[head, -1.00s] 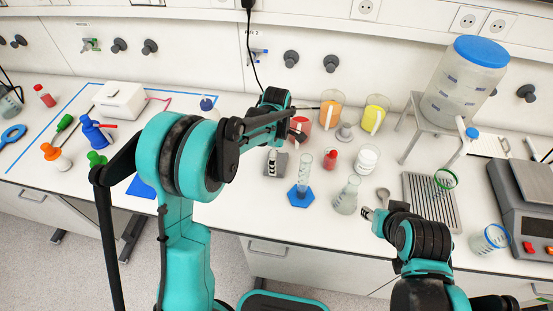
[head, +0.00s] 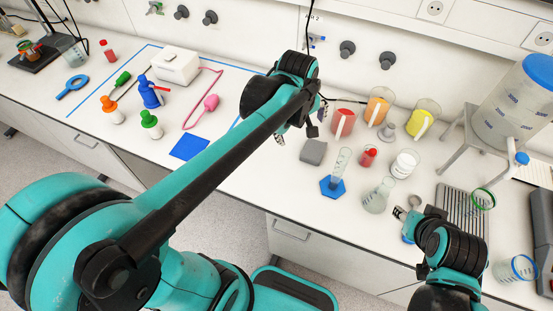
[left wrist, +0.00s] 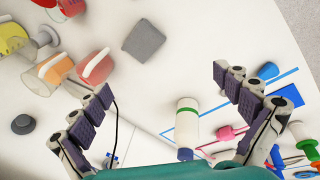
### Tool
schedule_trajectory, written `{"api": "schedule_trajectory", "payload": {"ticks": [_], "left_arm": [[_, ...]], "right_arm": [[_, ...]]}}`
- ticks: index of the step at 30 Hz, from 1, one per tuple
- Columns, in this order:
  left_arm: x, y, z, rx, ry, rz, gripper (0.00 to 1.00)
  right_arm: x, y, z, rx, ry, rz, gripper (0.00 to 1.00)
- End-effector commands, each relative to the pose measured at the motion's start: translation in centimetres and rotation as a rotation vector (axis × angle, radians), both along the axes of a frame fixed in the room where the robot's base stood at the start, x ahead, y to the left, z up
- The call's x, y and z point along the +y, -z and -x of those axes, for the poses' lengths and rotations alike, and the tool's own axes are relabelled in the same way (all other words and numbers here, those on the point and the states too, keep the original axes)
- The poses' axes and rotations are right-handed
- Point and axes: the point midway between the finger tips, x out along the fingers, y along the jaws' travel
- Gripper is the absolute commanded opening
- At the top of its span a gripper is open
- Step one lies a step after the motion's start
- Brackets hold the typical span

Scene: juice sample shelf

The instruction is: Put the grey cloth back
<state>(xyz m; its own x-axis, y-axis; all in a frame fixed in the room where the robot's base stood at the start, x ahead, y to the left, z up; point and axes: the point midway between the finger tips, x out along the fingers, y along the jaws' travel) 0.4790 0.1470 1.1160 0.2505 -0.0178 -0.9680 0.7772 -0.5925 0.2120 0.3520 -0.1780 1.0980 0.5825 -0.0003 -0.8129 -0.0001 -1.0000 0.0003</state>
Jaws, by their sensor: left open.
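The grey cloth (head: 314,151) is a thick folded square lying flat on the white bench. In the head view it lies just left of and behind the blue-footed cylinder. It also shows in the left wrist view (left wrist: 143,41), beyond my fingers and apart from them. My left gripper (head: 296,132) is just left of the cloth, partly hidden behind its own arm. In the left wrist view its fingers (left wrist: 163,83) are wide apart with nothing between the tips. My right gripper (head: 403,213) is low at the right, near the glass flask; its fingers are too small to judge.
A measuring cylinder on a blue foot (head: 338,178), a red-capped bottle (head: 368,156) and coloured beakers (head: 343,120) stand close right of the cloth. A white bottle with a green band (left wrist: 187,118) stands near my left fingers. A blue square (head: 190,147) lies left.

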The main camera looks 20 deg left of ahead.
Motion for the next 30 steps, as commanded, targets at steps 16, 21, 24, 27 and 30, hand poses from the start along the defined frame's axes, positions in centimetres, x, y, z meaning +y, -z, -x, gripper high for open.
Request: {"api": "schedule_trajectory", "payload": {"ticks": [16, 21, 24, 27, 30], "left_arm": [[3.1, 1.7, 12.5, -0.344, 0.823, -0.397, 1.00], [3.1, 1.9, 12.7, -0.352, 0.849, -0.416, 1.00], [3.1, 1.8, 12.7, -0.351, 0.848, -0.415, 1.00], [3.1, 2.0, 12.7, -0.351, 0.847, -0.415, 1.00], [3.1, 3.2, 12.7, -0.350, 0.847, -0.414, 1.00]], "right_arm": [[0.0, 0.0, 0.0, 0.000, 0.000, 0.000, 0.40], [0.0, 0.0, 0.0, 0.000, 0.000, 0.000, 0.40], [0.0, 0.0, 0.0, 0.000, 0.000, 0.000, 0.40], [0.0, 0.2, 0.0, 0.000, 0.000, 0.000, 0.40], [0.0, 1.4, 0.0, 0.000, 0.000, 0.000, 0.40]]}}
